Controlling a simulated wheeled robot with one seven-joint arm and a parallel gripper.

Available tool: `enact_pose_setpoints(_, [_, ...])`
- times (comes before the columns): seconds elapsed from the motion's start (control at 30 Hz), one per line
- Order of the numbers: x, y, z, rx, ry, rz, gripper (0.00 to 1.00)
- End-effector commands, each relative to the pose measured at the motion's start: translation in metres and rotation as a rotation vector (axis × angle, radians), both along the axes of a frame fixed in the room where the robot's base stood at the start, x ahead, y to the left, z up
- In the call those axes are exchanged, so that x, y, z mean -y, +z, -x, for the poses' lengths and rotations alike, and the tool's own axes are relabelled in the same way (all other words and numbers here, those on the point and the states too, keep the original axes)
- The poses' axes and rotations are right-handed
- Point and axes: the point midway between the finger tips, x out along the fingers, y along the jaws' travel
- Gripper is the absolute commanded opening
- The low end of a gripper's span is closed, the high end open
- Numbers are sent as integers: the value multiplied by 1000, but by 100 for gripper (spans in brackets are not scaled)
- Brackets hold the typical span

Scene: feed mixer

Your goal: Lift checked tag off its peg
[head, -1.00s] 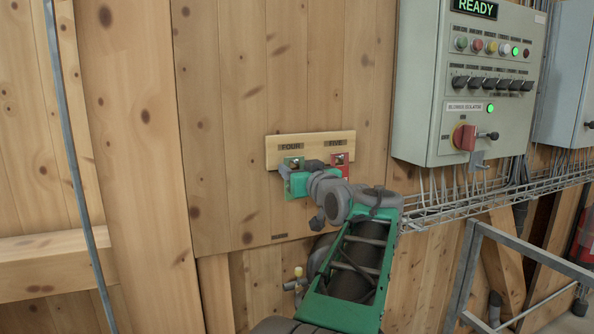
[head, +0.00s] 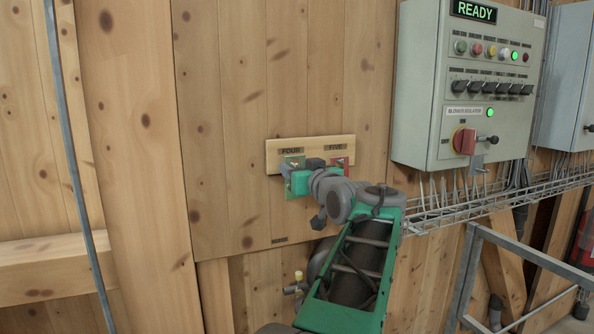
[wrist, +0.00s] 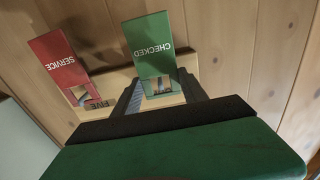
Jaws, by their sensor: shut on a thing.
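The green checked tag (head: 289,187) is at the "FOUR" place on the pale wooden peg board (head: 312,144). In the wrist view the tag (wrist: 150,45) shows its lettering upside down, with its holed end between my fingers. My gripper (wrist: 162,88) is shut on this tag, with one dark finger along each side. In the head view my gripper (head: 286,168) is close in front of the board. Light metal, probably the peg, shows in the tag's hole. I cannot tell whether the tag is still around the peg.
The red service tag (wrist: 60,60) is at "FIVE", beside the checked tag; my wrist partly hides it in the head view. A grey control cabinet (head: 430,80) and a wire cable tray (head: 450,212) are at the right. The plank wall left of the board is clear.

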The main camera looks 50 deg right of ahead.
Motion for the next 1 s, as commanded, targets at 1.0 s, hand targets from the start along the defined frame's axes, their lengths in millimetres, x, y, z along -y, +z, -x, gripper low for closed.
enact_pose_setpoints(1.0, [-27, -3, 48, -1, -3, 1, 12])
